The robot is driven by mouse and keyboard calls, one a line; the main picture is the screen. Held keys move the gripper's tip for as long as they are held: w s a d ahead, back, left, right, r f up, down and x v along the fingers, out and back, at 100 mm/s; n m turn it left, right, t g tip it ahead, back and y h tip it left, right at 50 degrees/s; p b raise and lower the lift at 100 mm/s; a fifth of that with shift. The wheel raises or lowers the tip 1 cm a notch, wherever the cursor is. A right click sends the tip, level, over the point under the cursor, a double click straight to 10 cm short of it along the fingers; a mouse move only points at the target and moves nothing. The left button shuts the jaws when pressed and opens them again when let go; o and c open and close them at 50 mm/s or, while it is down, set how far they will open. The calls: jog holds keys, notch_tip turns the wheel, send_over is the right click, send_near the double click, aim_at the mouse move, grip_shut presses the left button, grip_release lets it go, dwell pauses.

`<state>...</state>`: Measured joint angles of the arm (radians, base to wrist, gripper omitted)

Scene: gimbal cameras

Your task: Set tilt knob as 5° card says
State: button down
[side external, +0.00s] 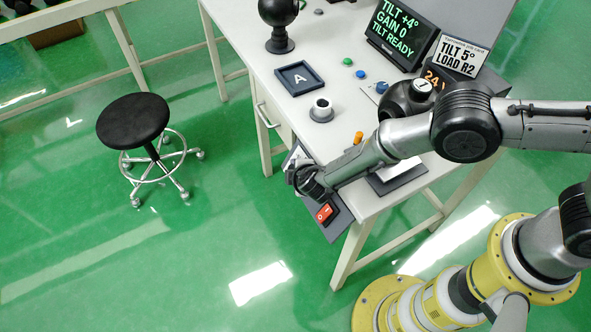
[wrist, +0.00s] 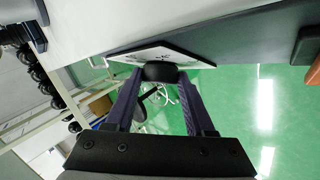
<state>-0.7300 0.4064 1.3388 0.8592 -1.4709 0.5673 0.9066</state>
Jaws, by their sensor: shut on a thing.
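My gripper (side external: 303,183) is at the table's front edge in the side view, its fingers partly hidden by my wrist. In the wrist view my gripper (wrist: 160,82) has its two fingers on either side of a dark round knob (wrist: 160,71), closed on it. The knob stands on a white plate with dark markings (wrist: 190,58), too small to read. The card (side external: 458,57) reads "TILT 5° LOAD R2". The screen (side external: 400,30) reads "TILT +4° GAIN 0 TILT READY".
A red rocker switch (side external: 324,213) sits close to my gripper on a dark panel. The white table (side external: 290,120) holds a tray marked A (side external: 299,79), a white cup-like holder (side external: 321,110) and a black ball-headed stand (side external: 280,40). A stool (side external: 135,122) stands on the green floor.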

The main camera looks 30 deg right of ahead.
jog(key=shift+s+a+f+m+t+h, duration=0.1)
jog(key=shift+s+m+t+h, duration=0.05)
jog(key=shift+m+t+h, duration=0.55)
jog(key=shift+c, duration=1.3)
grip_release()
jog(key=v, duration=1.3)
jog(key=shift+s, duration=0.45)
